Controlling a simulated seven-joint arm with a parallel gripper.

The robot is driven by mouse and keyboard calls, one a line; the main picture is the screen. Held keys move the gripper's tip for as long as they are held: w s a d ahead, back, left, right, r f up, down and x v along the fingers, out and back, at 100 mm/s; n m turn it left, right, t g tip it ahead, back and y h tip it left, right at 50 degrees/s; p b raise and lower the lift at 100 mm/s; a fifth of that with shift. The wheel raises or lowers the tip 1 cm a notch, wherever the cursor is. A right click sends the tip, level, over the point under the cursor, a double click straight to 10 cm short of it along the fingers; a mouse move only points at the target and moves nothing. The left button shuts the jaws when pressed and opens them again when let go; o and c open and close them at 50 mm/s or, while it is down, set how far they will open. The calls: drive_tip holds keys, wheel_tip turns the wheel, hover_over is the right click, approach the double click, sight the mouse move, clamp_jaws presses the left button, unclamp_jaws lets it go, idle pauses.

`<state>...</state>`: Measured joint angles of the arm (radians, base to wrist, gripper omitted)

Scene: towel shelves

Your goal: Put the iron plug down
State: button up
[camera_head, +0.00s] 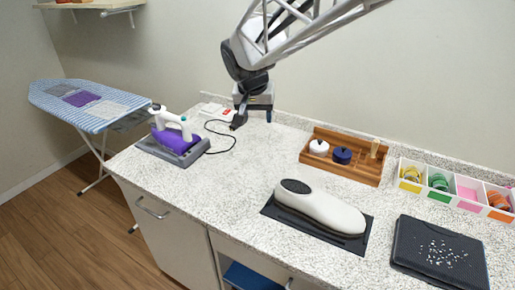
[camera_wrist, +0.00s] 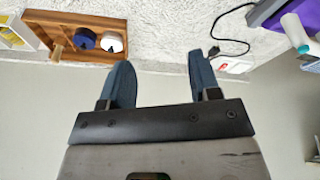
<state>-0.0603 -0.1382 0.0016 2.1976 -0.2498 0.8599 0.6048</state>
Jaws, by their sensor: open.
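The iron plug (camera_wrist: 213,51) is a small dark piece at the end of a thin black cord (camera_wrist: 240,42). It lies beside the right-hand finger in the wrist view, outside the gap between the fingers. In the head view the plug (camera_head: 234,125) shows as a dark spot by the near finger, partly merged with it. My gripper (camera_head: 254,115) is open, with its blue-grey fingers apart and nothing between them; it also shows in the wrist view (camera_wrist: 159,62). The purple and white iron (camera_head: 176,137) rests on a grey stand at the counter's left.
A white wall socket with a red switch (camera_head: 228,112) is behind the plug. A wooden tray (camera_head: 370,174) with spools stands to the right. A sleeve board (camera_head: 320,208), dark mat (camera_head: 440,252) and white bins (camera_head: 455,190) lie further right. The counter's middle is clear.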

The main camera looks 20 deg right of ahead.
drive_tip(key=s+f+n+y, duration=0.1)
drive_tip(key=s+f+n, duration=0.1)
drive_tip(key=s, duration=1.1)
drive_tip(key=s+f+n, duration=0.2)
drive_tip(key=s, duration=1.2)
drive_tip(key=shift+s+d+y, duration=0.25)
drive_tip(key=shift+s+y, duration=0.05)
drive_tip(key=shift+y, duration=0.1)
